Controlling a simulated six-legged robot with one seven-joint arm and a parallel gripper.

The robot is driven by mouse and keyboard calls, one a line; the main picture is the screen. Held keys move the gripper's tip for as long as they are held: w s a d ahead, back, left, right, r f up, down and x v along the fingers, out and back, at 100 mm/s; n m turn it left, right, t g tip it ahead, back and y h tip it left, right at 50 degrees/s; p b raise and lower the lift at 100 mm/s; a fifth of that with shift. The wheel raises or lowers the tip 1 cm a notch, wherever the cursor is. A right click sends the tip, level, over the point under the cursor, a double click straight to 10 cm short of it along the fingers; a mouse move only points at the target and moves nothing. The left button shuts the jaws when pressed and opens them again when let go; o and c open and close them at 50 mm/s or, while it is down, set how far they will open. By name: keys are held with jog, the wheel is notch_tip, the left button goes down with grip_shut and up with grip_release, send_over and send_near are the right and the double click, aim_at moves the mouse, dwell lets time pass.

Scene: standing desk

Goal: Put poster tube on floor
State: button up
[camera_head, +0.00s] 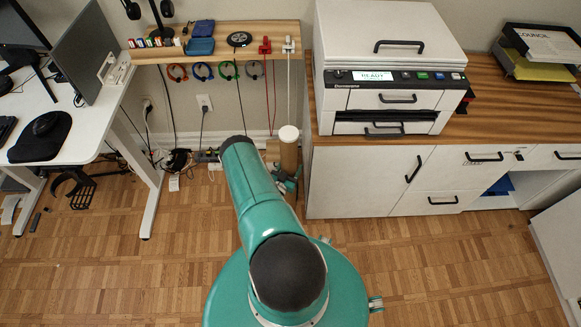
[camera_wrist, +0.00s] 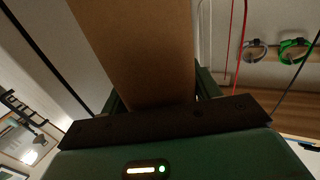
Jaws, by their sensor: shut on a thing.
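The poster tube (camera_head: 289,156) is a brown cardboard tube with a white cap. In the head view it is roughly upright, beside the left side of the white cabinet. My gripper (camera_head: 287,181) is at its lower visible part, mostly behind my teal arm. In the wrist view the brown tube (camera_wrist: 135,45) runs up between the two green fingers of my gripper (camera_wrist: 157,92), which is shut on it. The tube's lower end is hidden, so I cannot tell whether it touches the floor (camera_head: 130,270).
A white cabinet (camera_head: 360,182) with a printer (camera_head: 390,85) stands close on the right. A wooden shelf (camera_head: 275,38) with hanging cables is behind. A white desk (camera_head: 95,115) is left. Cables and a power strip (camera_head: 207,155) lie by the wall. The front floor is clear.

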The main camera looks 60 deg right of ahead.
jog(key=shift+f, duration=0.1)
jog(key=o, duration=1.8)
jog(key=shift+c, duration=0.2)
jog(key=a, duration=1.2)
jog(key=shift+s, duration=0.15)
